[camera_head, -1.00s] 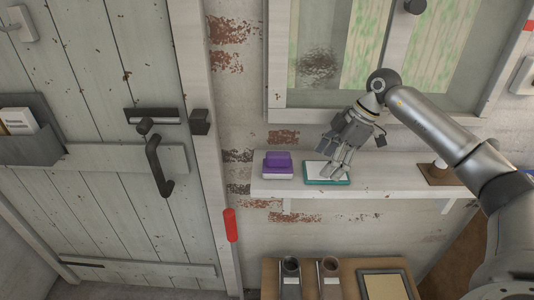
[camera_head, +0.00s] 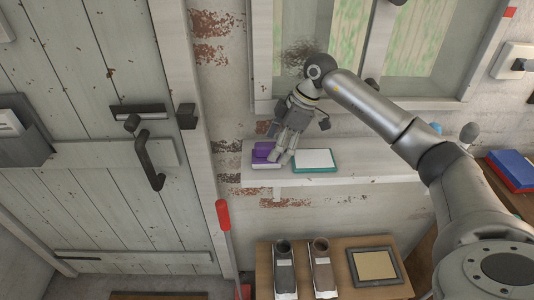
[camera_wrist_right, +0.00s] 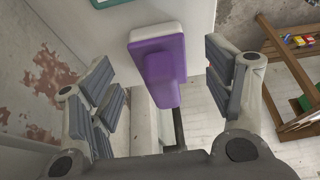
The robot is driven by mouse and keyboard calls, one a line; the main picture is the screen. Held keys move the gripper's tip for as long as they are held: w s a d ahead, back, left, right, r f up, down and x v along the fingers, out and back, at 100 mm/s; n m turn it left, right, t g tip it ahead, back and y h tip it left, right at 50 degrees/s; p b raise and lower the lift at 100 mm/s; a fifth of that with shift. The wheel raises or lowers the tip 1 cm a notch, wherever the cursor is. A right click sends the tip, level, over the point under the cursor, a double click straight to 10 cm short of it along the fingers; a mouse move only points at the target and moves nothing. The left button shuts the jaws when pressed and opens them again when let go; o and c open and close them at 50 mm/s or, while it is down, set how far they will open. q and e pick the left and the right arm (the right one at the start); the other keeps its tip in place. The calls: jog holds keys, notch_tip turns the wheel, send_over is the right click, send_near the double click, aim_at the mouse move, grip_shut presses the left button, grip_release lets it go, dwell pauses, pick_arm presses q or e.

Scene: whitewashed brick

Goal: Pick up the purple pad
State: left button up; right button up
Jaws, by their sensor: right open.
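The purple pad (camera_head: 263,152) sits at the left end of a white wall shelf, with a pale layer under its purple top. In the right wrist view the purple pad (camera_wrist_right: 158,62) lies between the spread fingers of my right gripper (camera_wrist_right: 165,85), apart from them. In the head view my right gripper (camera_head: 277,153) hangs over the pad's right side and hides part of it. It is open and empty. My left gripper is not in view.
A teal-edged white pad (camera_head: 314,159) lies just right on the shelf (camera_head: 365,165). A window frame (camera_head: 262,60) is behind my arm. A door with a black handle (camera_head: 150,160) is at left.

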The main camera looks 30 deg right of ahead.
aim_at(271, 144)
jog(key=shift+w+a+r, duration=0.1)
jog(key=shift+w+a, duration=0.15)
jog(key=shift+a, duration=0.25)
jog(key=shift+w+a+r, duration=0.1)
jog(key=shift+w+a, duration=0.1)
jog(key=shift+a, duration=0.3)
jog(key=p+x, duration=0.1)
jog(key=x, duration=0.1)
jog(key=shift+w+f+p, duration=0.1)
jog(key=shift+f+p, duration=0.2)
jog(key=shift+f, duration=0.4)
jog(key=c, duration=1.1)
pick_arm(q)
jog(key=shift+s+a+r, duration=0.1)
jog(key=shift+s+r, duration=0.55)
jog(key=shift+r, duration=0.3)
pick_arm(e)
jog(key=shift+r, duration=0.1)
